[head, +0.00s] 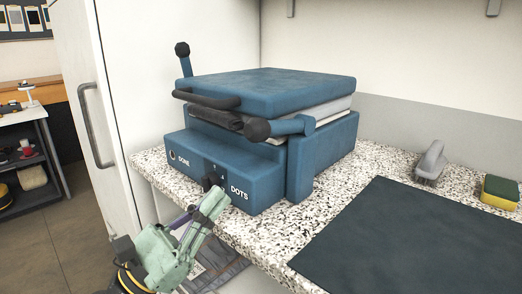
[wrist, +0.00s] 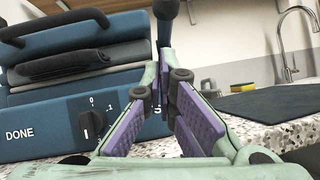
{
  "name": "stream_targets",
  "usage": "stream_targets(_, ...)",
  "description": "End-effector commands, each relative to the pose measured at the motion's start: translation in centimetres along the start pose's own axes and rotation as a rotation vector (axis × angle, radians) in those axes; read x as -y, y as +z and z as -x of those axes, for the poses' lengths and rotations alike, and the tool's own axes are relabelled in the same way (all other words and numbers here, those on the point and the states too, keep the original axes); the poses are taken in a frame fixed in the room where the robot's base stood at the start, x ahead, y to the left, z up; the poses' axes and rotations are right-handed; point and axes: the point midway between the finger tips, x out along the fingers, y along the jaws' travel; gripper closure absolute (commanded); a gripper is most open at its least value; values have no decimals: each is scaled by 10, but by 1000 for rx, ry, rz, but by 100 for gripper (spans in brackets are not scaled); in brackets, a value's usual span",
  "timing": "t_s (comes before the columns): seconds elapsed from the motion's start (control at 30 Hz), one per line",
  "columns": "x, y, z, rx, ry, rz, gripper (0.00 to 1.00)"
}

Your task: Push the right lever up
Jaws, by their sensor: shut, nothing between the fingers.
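A blue press (head: 240,150) stands on the speckled counter. Its right lever (head: 285,128) points toward the front, lying nearly level, with a round black knob at its end. In the wrist view the right lever's black knob (wrist: 165,9) shows at the top, beyond the fingertips. The left lever (head: 184,62) stands upright at the back left. My gripper (head: 218,196) is shut and empty, in front of the press's lower front, below and apart from the right lever; it also shows in the wrist view (wrist: 168,78).
A black dial (wrist: 92,124) sits on the press front, beside my fingers in the wrist view. A dark mat (head: 400,240) lies on the counter at the right. A brush (head: 430,163) and a sponge (head: 500,191) lie behind it. A white cabinet door (head: 105,60) stands at the left.

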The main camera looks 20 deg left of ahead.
Motion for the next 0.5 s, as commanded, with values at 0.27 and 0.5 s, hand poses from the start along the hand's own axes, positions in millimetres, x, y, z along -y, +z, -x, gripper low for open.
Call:
stream_targets(0.27, 0, 2, -9, 2, -3, 2, 100)
stream_targets(0.5, 1, 4, -51, 4, -6, 2, 100)
